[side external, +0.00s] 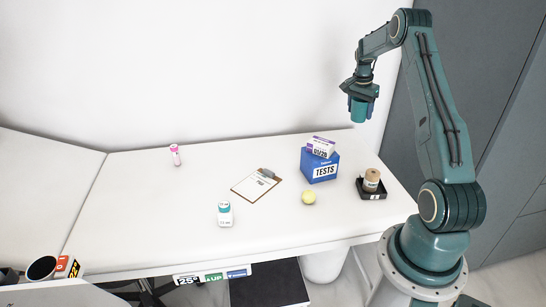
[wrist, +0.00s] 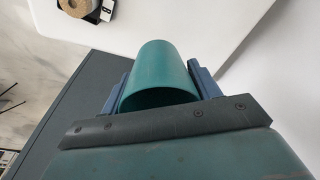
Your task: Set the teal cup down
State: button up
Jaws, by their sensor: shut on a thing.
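The teal cup (side external: 358,112) is in my gripper (side external: 360,98), held high above the back right of the white table. In the wrist view the cup (wrist: 158,75) lies between the two blue fingers of my gripper (wrist: 160,85), which press on its sides. Its open mouth faces the wrist camera, and the inside that shows looks empty. Nothing touches the cup from below.
The white table (side external: 150,210) holds a blue TESTS box (side external: 320,166) with a smaller box (side external: 321,147) on it, a black tray (side external: 372,194) with a brown roll (side external: 371,179), a yellow-green ball (side external: 308,197), a clipboard (side external: 256,186), a white bottle (side external: 225,214) and a pink tube (side external: 175,155).

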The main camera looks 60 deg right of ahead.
jog(key=w+a+n+t, duration=0.1)
jog(key=w+a+n, duration=0.4)
jog(key=a, duration=0.6)
jog(key=w+a+n, duration=0.3)
jog(key=w+a, duration=0.4)
jog(key=a, duration=0.4)
jog(key=a+n+t+y, duration=0.1)
jog(key=a+n, duration=0.7)
jog(key=a, duration=1.3)
jog(key=f, duration=1.6)
jog(key=shift+w+a, duration=0.15)
jog(key=shift+w, duration=0.05)
jog(key=shift+f, duration=1.85)
jog(key=shift+f, duration=0.15)
